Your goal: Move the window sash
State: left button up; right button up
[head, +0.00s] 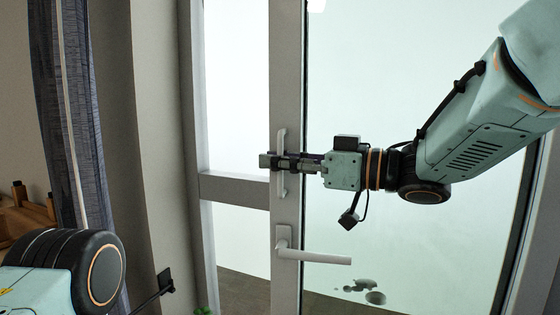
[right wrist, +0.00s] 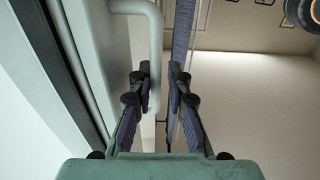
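The window sash (head: 287,90) is a tall pale grey frame around a large bright pane, upright in the head view. A white vertical pull handle (head: 281,180) is fixed to its left stile. My right gripper (head: 268,161) reaches in from the right at the handle's middle. In the right wrist view its fingers (right wrist: 160,85) are apart, with the handle bar (right wrist: 155,45) between them, closer to the left finger. A gap shows beside the right finger. My left gripper is out of view.
A white lever handle (head: 318,256) juts right below the pull handle. A fixed crossbar (head: 235,190) meets the frame at left.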

jog(key=shift+w, duration=0.15)
jog(key=shift+d, duration=0.25)
jog(key=v, duration=1.1)
jog(key=shift+s+d, duration=0.3)
jog(key=shift+s, duration=0.05)
jog(key=shift+w+a+f, duration=0.1)
